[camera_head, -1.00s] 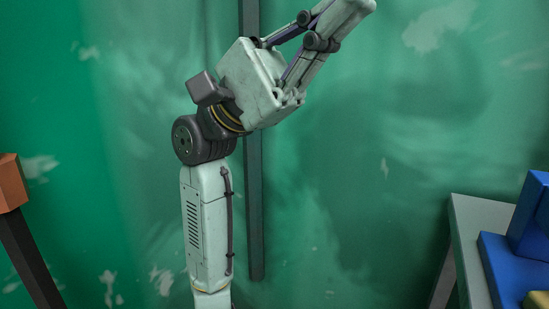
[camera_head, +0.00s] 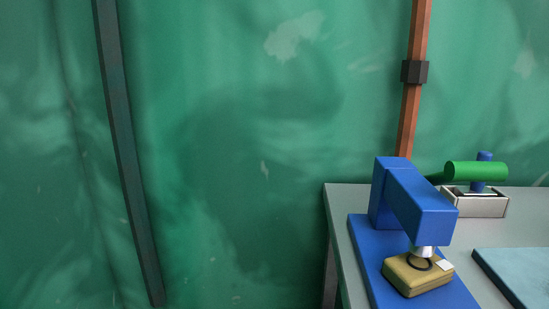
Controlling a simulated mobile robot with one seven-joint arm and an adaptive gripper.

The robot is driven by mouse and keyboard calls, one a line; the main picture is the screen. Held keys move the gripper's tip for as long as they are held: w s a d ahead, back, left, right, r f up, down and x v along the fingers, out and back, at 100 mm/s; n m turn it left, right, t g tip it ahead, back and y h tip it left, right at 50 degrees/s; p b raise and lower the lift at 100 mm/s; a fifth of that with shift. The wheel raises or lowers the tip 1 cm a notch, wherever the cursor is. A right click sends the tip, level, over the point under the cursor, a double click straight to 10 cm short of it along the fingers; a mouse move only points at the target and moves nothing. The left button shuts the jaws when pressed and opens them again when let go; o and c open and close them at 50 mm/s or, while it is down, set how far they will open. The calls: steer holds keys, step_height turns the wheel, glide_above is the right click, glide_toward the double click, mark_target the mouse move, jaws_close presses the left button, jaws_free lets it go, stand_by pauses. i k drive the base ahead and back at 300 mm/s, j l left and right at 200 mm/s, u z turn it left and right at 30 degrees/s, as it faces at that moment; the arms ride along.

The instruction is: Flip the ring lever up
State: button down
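A blue machine (camera_head: 418,208) with an overhanging arm stands on the grey table at the lower right. Under its head is a metal cone (camera_head: 427,251). Below the cone lies a tan block (camera_head: 408,280) with a dark ring (camera_head: 411,265) and a small white tab (camera_head: 445,265) on its top. This dark ring may be the ring lever; I cannot tell for sure, nor whether it stands up or lies flat. My gripper is not in view.
Behind the machine, a green cylinder (camera_head: 465,171) with a blue post (camera_head: 484,157) sits over a white box (camera_head: 482,206). A light blue slab (camera_head: 520,275) lies on the table (camera_head: 341,232) at right. An orange pole (camera_head: 412,120) and a dark pole (camera_head: 125,150) stand before green sheeting.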

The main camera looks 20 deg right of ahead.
mark_target(454, 170)
steer(key=j+z, duration=0.1)
steer(key=z, duration=0.4)
steer(key=k+z, duration=0.15)
steer(key=z, duration=0.8)
steer(key=k+j+u, duration=0.25)
steer(key=k+u, duration=0.2)
